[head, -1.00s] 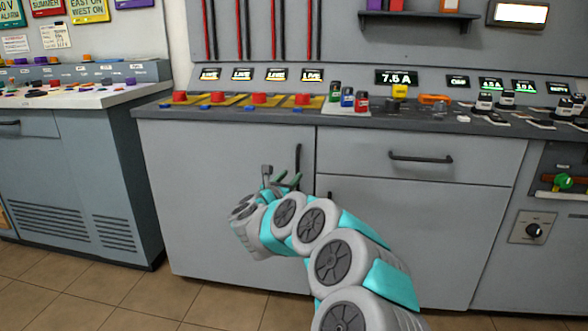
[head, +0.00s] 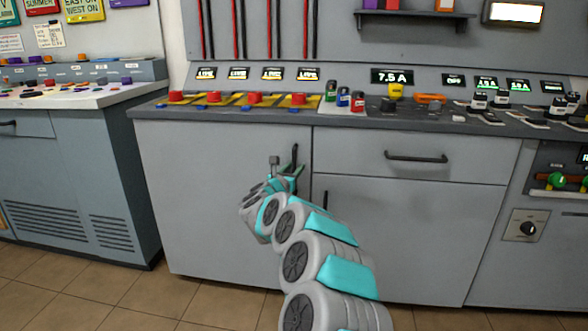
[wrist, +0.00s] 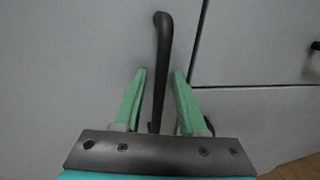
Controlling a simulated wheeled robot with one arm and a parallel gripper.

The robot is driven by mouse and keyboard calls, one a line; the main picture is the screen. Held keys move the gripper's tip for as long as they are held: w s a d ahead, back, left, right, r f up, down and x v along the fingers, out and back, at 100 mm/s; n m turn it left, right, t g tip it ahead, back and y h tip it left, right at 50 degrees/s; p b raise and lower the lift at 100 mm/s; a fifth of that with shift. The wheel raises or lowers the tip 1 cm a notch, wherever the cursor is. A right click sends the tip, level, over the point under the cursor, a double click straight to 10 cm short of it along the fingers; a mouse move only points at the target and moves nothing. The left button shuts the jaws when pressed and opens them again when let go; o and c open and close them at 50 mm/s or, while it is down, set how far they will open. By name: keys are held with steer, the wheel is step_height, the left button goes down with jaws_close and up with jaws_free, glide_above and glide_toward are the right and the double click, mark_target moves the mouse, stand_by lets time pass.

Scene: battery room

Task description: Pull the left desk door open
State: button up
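The left desk door (head: 205,200) is a plain grey panel and looks closed. Its dark vertical handle (head: 294,156) is near the door's right edge; the upper part shows above my gripper in the head view. In the wrist view the handle (wrist: 161,60) runs down between the two green fingers of my gripper (wrist: 158,88). The fingers stand apart on either side of it, with a gap on both sides. In the head view my gripper (head: 288,174) is at the handle, partly hidden by my wrist.
A drawer (head: 410,154) with a dark bar handle and a lower door (head: 400,235) are to the right. The desk top (head: 440,121) carries red buttons and small switches. A blue-grey console (head: 95,190) stands to the left. Tiled floor (head: 130,298) lies in front.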

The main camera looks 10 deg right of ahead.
jaws_close()
stand_by(1.2)
